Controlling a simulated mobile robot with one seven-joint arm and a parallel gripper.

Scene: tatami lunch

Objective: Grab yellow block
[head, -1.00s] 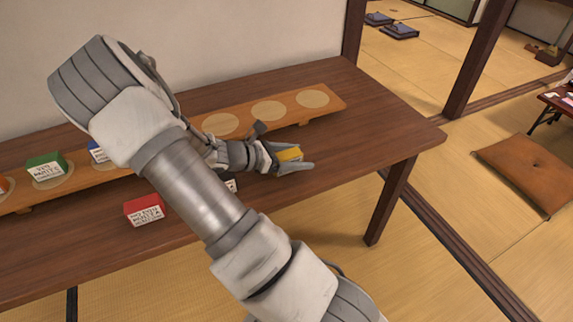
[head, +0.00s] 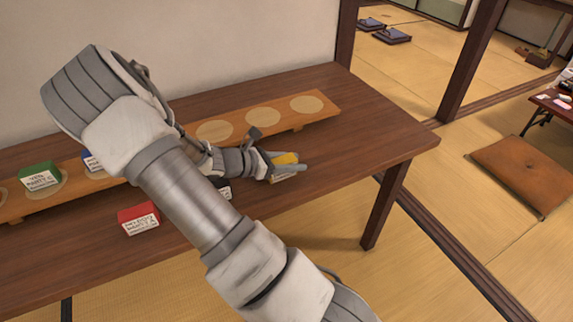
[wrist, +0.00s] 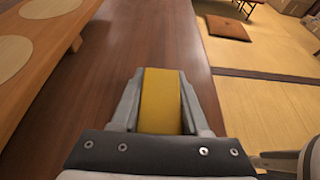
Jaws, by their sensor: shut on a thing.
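The yellow block (head: 286,158) is between the fingers of my gripper (head: 288,166), over the right part of the brown table. The wrist view shows the yellow block (wrist: 160,100) filling the space between the two fingers of my gripper (wrist: 161,92), with a finger against each side. My gripper is shut on it. In the head view the fingers and wrist hide part of the block. I cannot tell exactly how high the block is above the table.
A wooden board (head: 283,128) with round pale discs runs along the back of the table (head: 370,135). A green block (head: 39,175) and a blue block (head: 91,160) stand on it. A red block (head: 138,219) is at the front. The table's right end is clear.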

